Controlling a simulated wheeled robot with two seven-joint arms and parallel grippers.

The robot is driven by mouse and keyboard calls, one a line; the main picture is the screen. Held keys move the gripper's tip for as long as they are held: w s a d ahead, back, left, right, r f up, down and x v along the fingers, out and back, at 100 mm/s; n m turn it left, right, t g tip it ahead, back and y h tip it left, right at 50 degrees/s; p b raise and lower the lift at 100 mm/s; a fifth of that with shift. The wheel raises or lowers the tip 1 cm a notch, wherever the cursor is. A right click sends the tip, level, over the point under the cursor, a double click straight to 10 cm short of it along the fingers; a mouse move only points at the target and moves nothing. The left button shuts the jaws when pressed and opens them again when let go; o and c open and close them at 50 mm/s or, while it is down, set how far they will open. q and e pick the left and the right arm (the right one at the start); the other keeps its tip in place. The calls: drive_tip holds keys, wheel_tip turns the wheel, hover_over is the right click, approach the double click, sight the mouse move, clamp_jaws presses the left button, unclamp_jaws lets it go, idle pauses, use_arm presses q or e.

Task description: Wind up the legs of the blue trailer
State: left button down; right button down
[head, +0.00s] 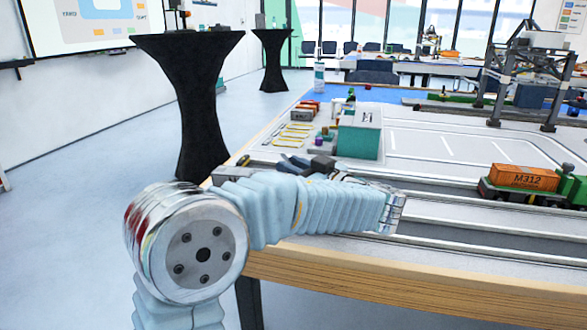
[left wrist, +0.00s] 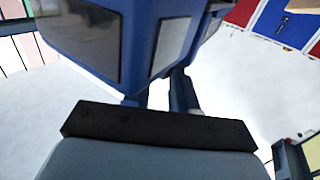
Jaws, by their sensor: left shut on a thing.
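My left arm reaches in from the left over the near edge of the table. My left gripper (head: 306,165) shows as dark blue-grey pieces behind the forearm, low over the table's near left part. My right gripper is not in view.
A teal box with a grey top (head: 359,142) stands beyond the gripper. An orange container marked M312 (head: 525,178) rides a rail wagon at right. A gantry crane (head: 527,75) stands behind. Red (left wrist: 241,12) and blue (left wrist: 285,24) panels show in the wrist view.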

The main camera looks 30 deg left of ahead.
use_arm(q)
drive_tip(key=n+g, duration=0.1)
drive_tip(key=n+g+b, duration=0.1)
drive_tip(key=g, duration=0.1)
drive_tip(key=shift+w+d+f+y, duration=0.1)
drive_tip(key=shift+w+y, duration=0.2)
drive_tip(key=shift+y, duration=0.1)
drive_tip(key=n+g, duration=0.2)
drive_tip(key=g, duration=0.1)
drive_tip(key=shift+w, duration=0.2)
drive_tip(key=n+g+h+p, duration=0.1)
drive_tip(key=n+g, duration=0.1)
drive_tip(key=g, duration=0.1)
drive_tip(key=n+g+h+p, duration=0.1)
drive_tip(key=n+g+p, duration=0.1)
drive_tip(key=g, duration=0.1)
drive_tip(key=w+n+g+h+p, duration=0.1)
drive_tip(key=g+p, duration=0.1)
drive_tip(key=g, duration=0.1)
drive_tip(key=shift+w+a+r+n, duration=0.1)
drive_tip(key=shift+a+r+n, duration=0.1)
drive_tip(key=shift+n, duration=0.2)
drive_tip(key=shift+g, duration=0.3)
